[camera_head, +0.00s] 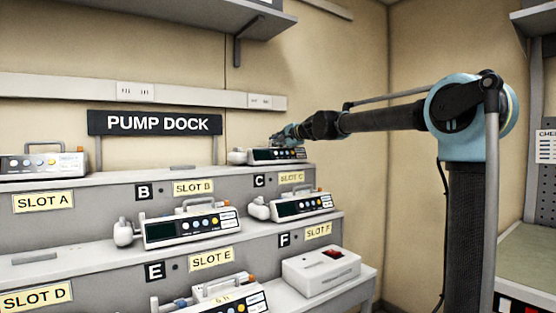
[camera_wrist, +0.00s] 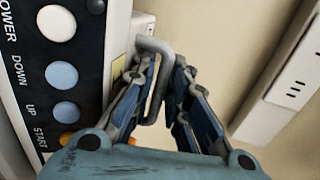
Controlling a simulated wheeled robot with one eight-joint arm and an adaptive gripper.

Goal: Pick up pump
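A white pump (camera_head: 278,156) with a dark button panel stands on the top step of the dock, above slot C. My gripper (camera_head: 290,138) is at its top, by its handle. In the wrist view the pump's face (camera_wrist: 62,75) fills the left side, and its grey handle (camera_wrist: 157,88) runs between the two fingers of my gripper (camera_wrist: 166,68). The fingertips are close to the handle on both sides. I cannot tell whether they press on it. The handle's far end is partly hidden by the fingers.
A white box with a red and black top (camera_head: 321,270) is at slot F. The PUMP DOCK sign (camera_head: 156,123) stands behind. A shelf (camera_head: 190,18) hangs above left.

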